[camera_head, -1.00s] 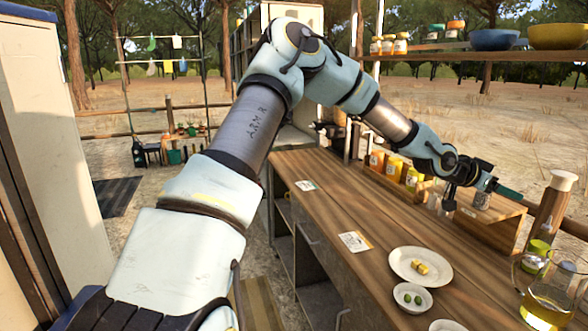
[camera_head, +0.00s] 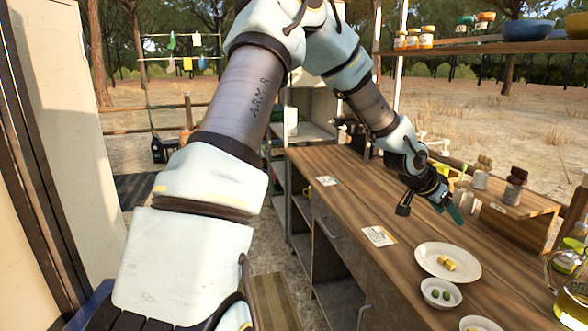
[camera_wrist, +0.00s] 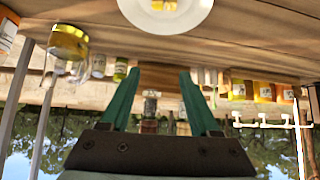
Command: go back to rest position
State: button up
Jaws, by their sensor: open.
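My gripper (camera_head: 430,207) hangs in the air over the wooden counter (camera_head: 340,170), in front of the small wooden riser (camera_head: 520,205). In the wrist view its two green fingers (camera_wrist: 159,85) stand apart with nothing held between them. My arm is bent high over the counter's left side and reaches down to the right. Two dark-topped jars stand on the riser, a nearer one (camera_head: 515,186) and a farther one (camera_head: 482,174), both apart from the gripper.
A white plate with yellow pieces (camera_head: 430,256) and a small bowl with green pieces (camera_head: 440,293) stand near the counter's front. A glass jug (camera_head: 570,280) is at the right edge. A shelf (camera_head: 490,46) with jars and bowls hangs above.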

jog(key=a+f+n+y+b, duration=0.2)
jog(key=a+f+n+y, duration=0.1)
jog(key=a, duration=0.9)
jog(key=a+f+n+y+b, duration=0.1)
jog(key=a+f+n+y, duration=0.15)
jog(key=a, duration=0.95)
jog(key=s+a+n+y+b, duration=0.1)
jog(key=s+a+n, duration=0.1)
jog(key=a, duration=0.5)
jog(key=s+a+f+n+g+y+b, duration=0.1)
jog(key=s+a+n, duration=0.2)
jog(key=s+a, duration=0.2)
jog(key=s+a+f+n+y+b, duration=0.1)
jog(key=s+a, duration=0.3)
jog(key=a, duration=0.4)
jog(key=shift+a+n+b, duration=0.35)
jog(key=shift+n+b, duration=0.05)
jog(key=shift+n, duration=0.35)
